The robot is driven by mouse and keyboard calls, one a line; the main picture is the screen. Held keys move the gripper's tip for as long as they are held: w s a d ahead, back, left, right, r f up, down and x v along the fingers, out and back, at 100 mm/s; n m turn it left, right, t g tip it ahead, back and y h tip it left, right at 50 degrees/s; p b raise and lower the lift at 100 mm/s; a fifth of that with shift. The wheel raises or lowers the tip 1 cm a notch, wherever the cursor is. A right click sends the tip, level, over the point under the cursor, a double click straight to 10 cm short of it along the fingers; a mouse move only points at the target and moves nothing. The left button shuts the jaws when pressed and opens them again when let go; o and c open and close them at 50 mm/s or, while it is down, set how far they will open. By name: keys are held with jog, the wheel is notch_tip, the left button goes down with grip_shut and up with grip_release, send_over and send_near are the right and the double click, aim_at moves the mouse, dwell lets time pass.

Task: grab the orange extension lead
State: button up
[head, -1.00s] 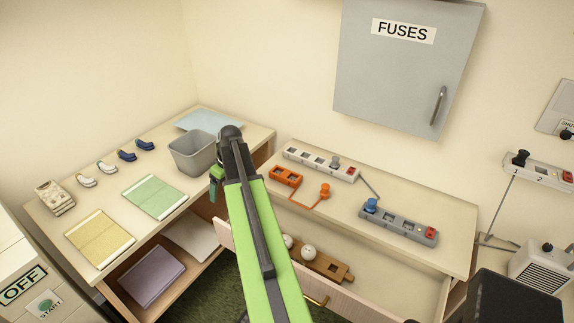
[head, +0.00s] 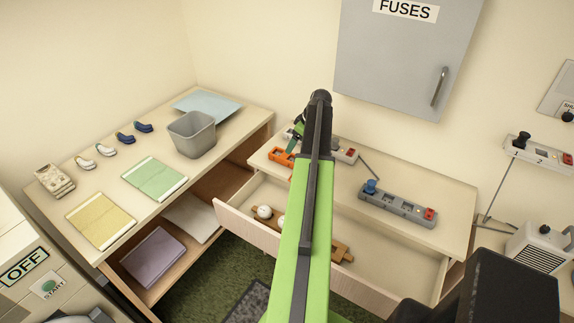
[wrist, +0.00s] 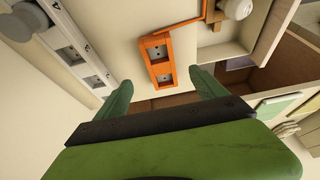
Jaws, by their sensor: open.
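The orange extension lead (head: 281,157) lies on the right-hand desk top, partly hidden behind my arm in the head view. In the wrist view its socket block (wrist: 157,58) lies just beyond my fingertips, roughly between their lines, with an orange cord running off at the top. My gripper (wrist: 163,88) has its two green fingers apart and nothing between them. In the head view my gripper (head: 296,138) is at the desk's left end, close to the lead's block. I cannot tell its exact height above the desk.
A white power strip (wrist: 72,45) lies left of the lead in the wrist view. A grey strip (head: 398,204) with a blue plug is on the desk's right. The open drawer (head: 375,275) juts out below. A grey bin (head: 192,135) stands on the left desk.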

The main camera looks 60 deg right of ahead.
aim_at(286, 155)
jog(key=b+x, duration=0.1)
jog(key=x, duration=0.1)
jog(key=b+x, duration=0.2)
jog(key=x, duration=0.1)
jog(key=shift+s, duration=0.25)
jog(key=shift+w+f+b, duration=0.25)
jog(key=shift+f+b, duration=0.05)
jog(key=shift+f, duration=0.05)
jog(key=shift+w+r, duration=0.1)
jog(key=b+x, duration=0.4)
jog(key=x, duration=0.1)
jog(key=shift+w, duration=0.4)
jog(key=shift+r, duration=0.15)
grip_shut()
